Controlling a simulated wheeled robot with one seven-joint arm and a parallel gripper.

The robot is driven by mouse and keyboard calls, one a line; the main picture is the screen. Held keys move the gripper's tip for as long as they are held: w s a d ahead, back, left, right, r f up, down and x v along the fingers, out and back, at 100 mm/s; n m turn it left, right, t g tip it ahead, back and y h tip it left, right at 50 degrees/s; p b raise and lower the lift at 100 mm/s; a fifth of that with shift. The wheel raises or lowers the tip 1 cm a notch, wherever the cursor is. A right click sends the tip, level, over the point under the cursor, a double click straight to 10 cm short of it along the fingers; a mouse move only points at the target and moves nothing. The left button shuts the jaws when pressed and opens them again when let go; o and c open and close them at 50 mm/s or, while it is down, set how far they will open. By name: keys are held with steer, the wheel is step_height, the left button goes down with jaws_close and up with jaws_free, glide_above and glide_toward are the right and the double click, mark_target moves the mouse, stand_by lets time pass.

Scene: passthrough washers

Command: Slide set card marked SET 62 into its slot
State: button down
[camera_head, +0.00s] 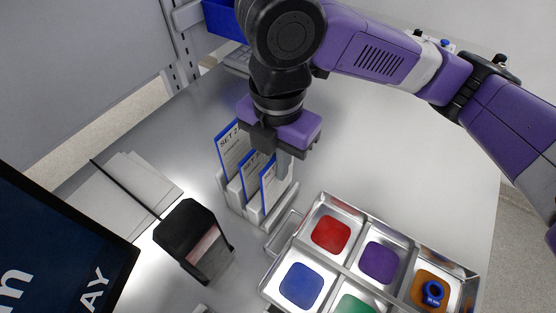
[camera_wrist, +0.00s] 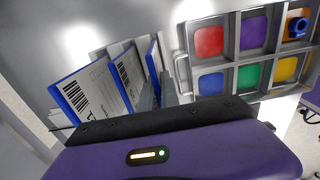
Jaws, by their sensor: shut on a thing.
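A light grey card rack (camera_head: 281,213) stands on the table with three white, blue-edged set cards upright in it. The left card (camera_head: 232,155) shows "SET 2" or a longer number cut off at the edge. The middle card (camera_head: 250,178) shows "SET" with its number hidden. The right card (camera_head: 268,188) is mostly hidden by my gripper (camera_head: 274,152), which is shut on it from above. In the wrist view, the right card (camera_wrist: 154,58) stands at my fingers. I cannot read "62" on any card, nor tell how deep the right card sits.
A metal tray (camera_head: 345,265) with coloured compartments stands right of the rack; a blue ring-like part (camera_head: 432,292) lies in its orange compartment. A black open-topped box (camera_head: 195,240), flat pale sheets (camera_head: 125,185) and a dark screen (camera_head: 55,255) are at left.

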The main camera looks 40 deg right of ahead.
steer(key=shift+f+b, duration=1.6)
steer(key=shift+f, duration=0.55)
stand_by(0.6)
steer(key=c, duration=1.5)
jaws_free()
steer(key=o, duration=0.6)
steer(key=shift+c, duration=0.2)
steer(key=shift+r, duration=0.15)
steer(key=shift+r+p, duration=4.3)
steer(key=shift+r, duration=0.15)
